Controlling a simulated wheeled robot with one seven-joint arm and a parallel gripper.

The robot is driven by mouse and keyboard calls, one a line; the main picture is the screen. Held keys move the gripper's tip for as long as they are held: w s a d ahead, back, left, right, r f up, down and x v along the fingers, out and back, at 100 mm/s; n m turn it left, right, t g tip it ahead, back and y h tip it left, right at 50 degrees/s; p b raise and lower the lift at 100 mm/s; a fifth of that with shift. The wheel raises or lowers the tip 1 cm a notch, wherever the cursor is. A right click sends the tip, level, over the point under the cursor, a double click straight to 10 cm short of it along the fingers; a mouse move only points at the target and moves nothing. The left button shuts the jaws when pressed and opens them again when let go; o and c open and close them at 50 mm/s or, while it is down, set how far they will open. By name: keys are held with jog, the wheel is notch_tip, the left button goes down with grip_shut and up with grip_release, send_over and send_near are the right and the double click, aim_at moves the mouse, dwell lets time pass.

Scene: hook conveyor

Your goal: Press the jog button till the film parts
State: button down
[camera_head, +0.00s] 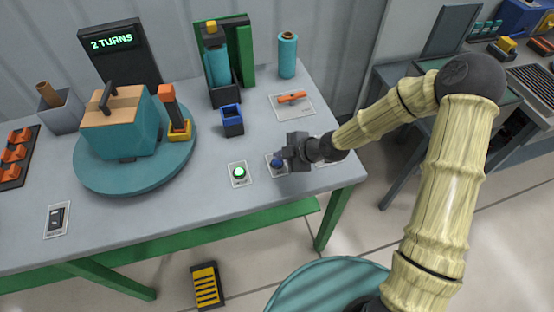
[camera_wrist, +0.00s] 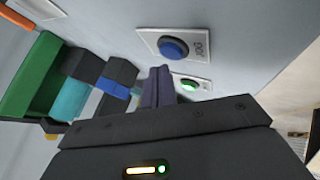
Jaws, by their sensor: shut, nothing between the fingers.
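The blue jog button (camera_head: 277,162) sits on a small plate near the table's front right. In the wrist view the blue button (camera_wrist: 173,47) stands on a white plate marked JOG. My gripper (camera_head: 283,154) is shut and empty, low over the button's plate. In the wrist view the closed fingers (camera_wrist: 159,72) point toward the plate, just beside the button; contact is not evident. A box wrapped in teal film (camera_head: 124,130) sits on the teal turntable (camera_head: 112,182). A teal film roll (camera_head: 217,68) stands in a holder behind. I cannot make out a film strand between them.
A lit green button (camera_head: 239,173) is left of the jog button and also shows in the wrist view (camera_wrist: 188,85). A display (camera_head: 112,41) reads "2 TURNS".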

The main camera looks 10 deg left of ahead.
aim_at(281, 163)
jog(key=shift+r, duration=0.1)
jog(key=shift+r+p, duration=1.9)
jog(key=shift+r, duration=0.6)
jog(key=shift+f, duration=0.1)
jog(key=s+d+r+m+h, duration=0.25)
jog(key=d+m, duration=0.35)
jog(key=d, duration=0.3)
jog(key=s+d+r+m+h, duration=0.1)
jog(key=d+r+m+h, duration=0.3)
jog(key=d, duration=0.5)
jog(key=s+d+r+m+h, duration=0.2)
jog(key=s+d+r+m, duration=0.4)
jog(key=s+d+m, duration=0.3)
jog(key=d+m, duration=0.1)
jog(key=m, duration=0.3)
jog(key=shift+r+m, duration=0.3)
